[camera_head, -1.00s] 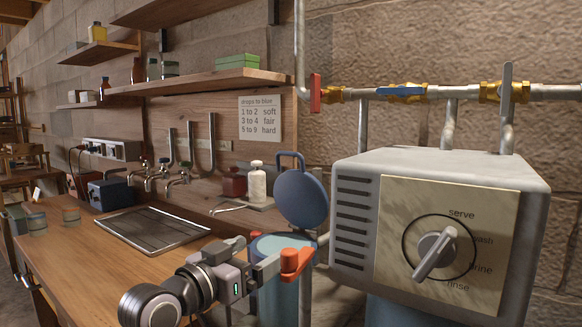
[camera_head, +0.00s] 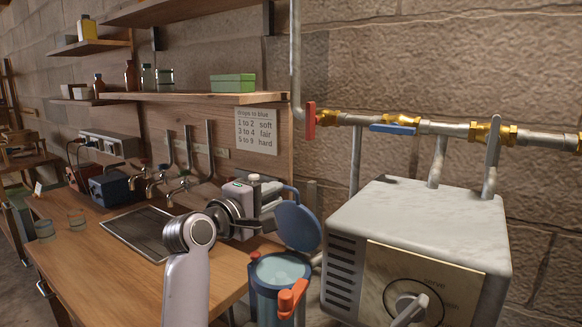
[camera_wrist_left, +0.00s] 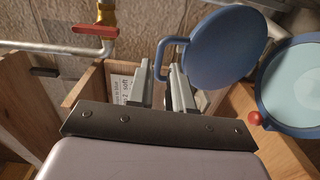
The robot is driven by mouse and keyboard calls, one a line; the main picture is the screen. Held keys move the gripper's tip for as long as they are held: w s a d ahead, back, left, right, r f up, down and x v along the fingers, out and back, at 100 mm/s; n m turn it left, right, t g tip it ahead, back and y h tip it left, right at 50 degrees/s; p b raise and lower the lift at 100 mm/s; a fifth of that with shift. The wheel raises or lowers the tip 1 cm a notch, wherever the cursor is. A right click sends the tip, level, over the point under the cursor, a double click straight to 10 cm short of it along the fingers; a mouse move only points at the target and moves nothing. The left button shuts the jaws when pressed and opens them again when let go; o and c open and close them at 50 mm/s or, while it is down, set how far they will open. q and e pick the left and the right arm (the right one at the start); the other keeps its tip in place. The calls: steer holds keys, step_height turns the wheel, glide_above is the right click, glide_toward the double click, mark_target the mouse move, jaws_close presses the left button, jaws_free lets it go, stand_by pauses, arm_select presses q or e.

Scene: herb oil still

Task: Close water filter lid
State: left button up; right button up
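The water filter (camera_head: 268,305) is a blue canister with pale water showing in its open top. Its round blue lid (camera_head: 298,226) stands raised at the rim's back edge; in the left wrist view the lid (camera_wrist_left: 225,47) is right of the fingers. The lid has a blue loop handle (camera_wrist_left: 160,56). My left gripper (camera_head: 277,204) is beside the lid's handle side. In the left wrist view its two fingers (camera_wrist_left: 160,72) are apart, with the loop's outer bar between or just beyond the tips. Contact cannot be told. My right gripper is not in view.
An orange-red lever (camera_head: 291,298) sits at the filter's front. A grey box with a dial (camera_head: 415,225) stands close to the right. Pipes with valves (camera_head: 400,126) run along the wall. A drain tray (camera_head: 140,232) and taps lie left on the wooden counter (camera_head: 90,265).

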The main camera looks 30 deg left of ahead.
mark_target(298, 216)
arm_select(q)
steer(key=shift+w+d+p, duration=0.15)
steer(key=shift+w+p, duration=0.05)
steer(key=shift+w, duration=1)
steer(key=shift+w+d+p, duration=0.15)
steer(key=shift+w+d, duration=0.05)
steer(key=shift+w, duration=1)
steer(key=shift+w+d+p, duration=0.15)
steer(key=shift+w+p, duration=0.05)
steer(key=shift+w, duration=1)
jaws_close()
